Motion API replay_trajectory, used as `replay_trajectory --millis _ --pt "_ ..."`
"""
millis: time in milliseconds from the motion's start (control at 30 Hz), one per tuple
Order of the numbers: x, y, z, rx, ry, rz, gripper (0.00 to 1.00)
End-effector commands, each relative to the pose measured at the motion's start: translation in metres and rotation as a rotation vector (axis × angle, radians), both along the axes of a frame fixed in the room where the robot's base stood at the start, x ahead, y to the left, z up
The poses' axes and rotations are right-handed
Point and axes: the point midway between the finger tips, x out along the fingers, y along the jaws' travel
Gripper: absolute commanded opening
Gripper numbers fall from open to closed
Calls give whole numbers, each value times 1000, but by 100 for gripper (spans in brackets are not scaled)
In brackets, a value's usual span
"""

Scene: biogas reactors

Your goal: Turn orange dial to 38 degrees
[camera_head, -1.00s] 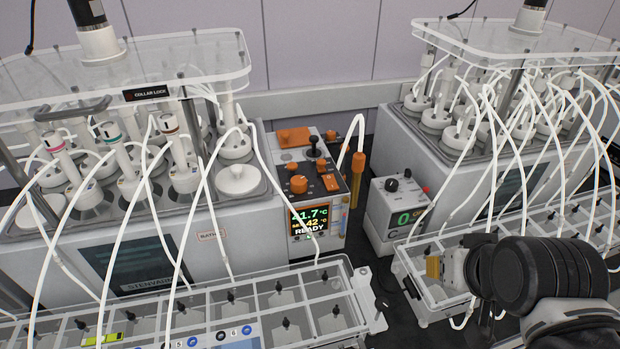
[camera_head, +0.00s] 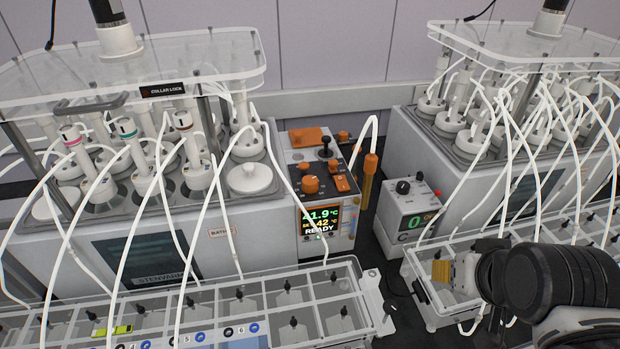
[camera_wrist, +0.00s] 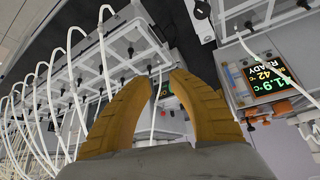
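The orange dial (camera_head: 311,185) sits on top of the control unit (camera_head: 328,233) between the two reactor baths. The unit's display (camera_head: 321,219) reads about 41.9 °C, a second line with 42 °C, and READY. My gripper (camera_head: 441,270) hangs over the right-hand tray, to the right of and nearer than the dial, and touches nothing that I can see. In the wrist view its two yellow fingers (camera_wrist: 165,75) are apart with nothing held between them.
A grey box with a black knob and green "0" (camera_head: 409,210) stands right of the control unit. An orange-topped tube (camera_head: 370,166) stands between them. White hoses arch over both baths and over the front trays (camera_head: 283,300). A dark gap lies between the trays.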

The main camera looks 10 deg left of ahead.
Motion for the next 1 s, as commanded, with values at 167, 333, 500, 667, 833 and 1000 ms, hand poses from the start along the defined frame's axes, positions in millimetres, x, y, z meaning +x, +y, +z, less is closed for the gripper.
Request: replay_trajectory --millis 167,333,500,667,833,1000 --pt "19 17 38 20 53 15 54" --pt "61 59 99 53 182 36 54" --pt "104 116 139 63 323 46 54" --pt "137 177 157 47 452 48 54" --pt "155 234 156 16 559 42 54" --pt "159 262 147 -8 610 35 54"
